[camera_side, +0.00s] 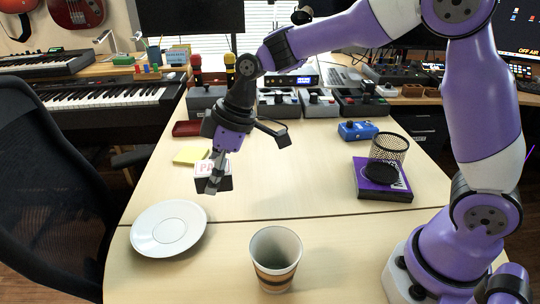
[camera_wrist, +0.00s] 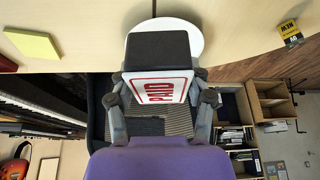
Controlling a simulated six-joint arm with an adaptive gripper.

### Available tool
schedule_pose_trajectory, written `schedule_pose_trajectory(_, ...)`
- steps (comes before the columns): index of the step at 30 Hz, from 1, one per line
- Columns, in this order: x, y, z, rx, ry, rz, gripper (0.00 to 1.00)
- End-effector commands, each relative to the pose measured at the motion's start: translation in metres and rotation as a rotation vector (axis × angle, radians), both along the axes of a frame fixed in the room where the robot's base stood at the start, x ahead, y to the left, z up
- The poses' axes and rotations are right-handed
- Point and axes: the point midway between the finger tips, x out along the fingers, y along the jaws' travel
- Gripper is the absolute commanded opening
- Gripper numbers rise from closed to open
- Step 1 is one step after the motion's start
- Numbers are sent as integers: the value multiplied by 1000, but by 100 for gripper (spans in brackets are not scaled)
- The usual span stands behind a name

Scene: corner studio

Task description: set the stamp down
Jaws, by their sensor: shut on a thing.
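My gripper (camera_side: 212,172) is shut on the stamp (camera_side: 226,184), a small block with a black part and a white face. In the wrist view the stamp (camera_wrist: 160,86) sits between the two fingertips, its white face showing a red-framed word PAID. In the side view the stamp appears held above the light wooden table (camera_side: 240,206), behind and to the right of the white saucer (camera_side: 168,229). The gripper hides part of the stamp there. The exact gap to the table is hard to judge.
A yellow note pad (camera_side: 191,155) lies just behind my gripper. A paper cup (camera_side: 275,258) stands at the front. A purple box (camera_side: 382,190) with a black mesh cup (camera_side: 388,150) is to the right, near a blue pedal (camera_side: 357,130). The table's middle is clear.

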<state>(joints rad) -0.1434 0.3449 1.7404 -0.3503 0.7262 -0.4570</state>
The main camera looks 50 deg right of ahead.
Motion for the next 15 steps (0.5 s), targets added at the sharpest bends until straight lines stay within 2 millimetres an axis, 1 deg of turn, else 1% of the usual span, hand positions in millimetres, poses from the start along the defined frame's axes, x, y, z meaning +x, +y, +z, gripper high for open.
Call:
schedule_pose_trajectory(2,-1,-2,4,-1,0,-27,16)
schedule_pose_trajectory(5,8,-22,6,-3,1,-126,16)
schedule_pose_trajectory(8,21,-60,7,-7,1,-285,16)
schedule_pose_trajectory(9,26,-78,7,-7,3,-359,16)
schedule_pose_trajectory(10,30,-92,7,-8,2,-414,16)
schedule_pose_trajectory(12,35,-124,8,-8,2,-542,16)
schedule_pose_trajectory(15,38,-164,9,-8,-2,-699,16)
